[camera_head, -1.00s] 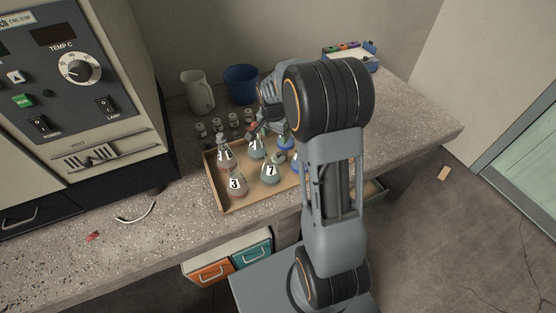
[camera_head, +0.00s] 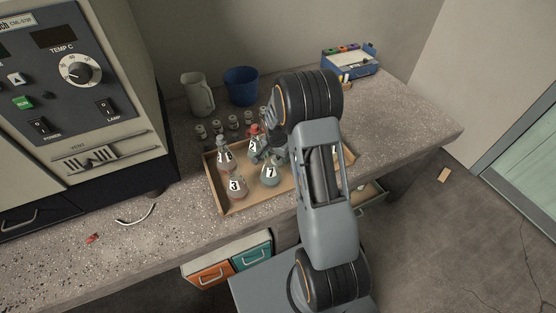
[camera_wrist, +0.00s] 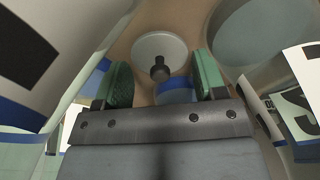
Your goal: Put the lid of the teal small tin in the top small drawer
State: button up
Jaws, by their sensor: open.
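My gripper (camera_head: 262,157) is low among the flasks in the wooden tray, partly hidden by my arm in the head view. In the wrist view its green-padded fingers (camera_wrist: 160,85) are apart, with nothing gripped. Between and beyond them lies a pale grey round disc with a dark knob (camera_wrist: 150,47), which looks like a lid; I cannot tell whether it belongs to the teal small tin. A blue round thing (camera_wrist: 177,88) shows just below it. I cannot make out the teal tin in the head view.
Numbered flasks (camera_head: 236,184) crowd the tray (camera_head: 228,207) and stand close on both sides of my gripper. Several small jars (camera_head: 217,127), a pitcher (camera_head: 197,94) and a blue cup (camera_head: 241,85) stand behind. An orange drawer front (camera_head: 210,274) and a teal one (camera_head: 252,256) are below the bench.

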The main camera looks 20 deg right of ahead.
jog(key=shift+f, duration=0.25)
jog(key=shift+c, duration=0.2)
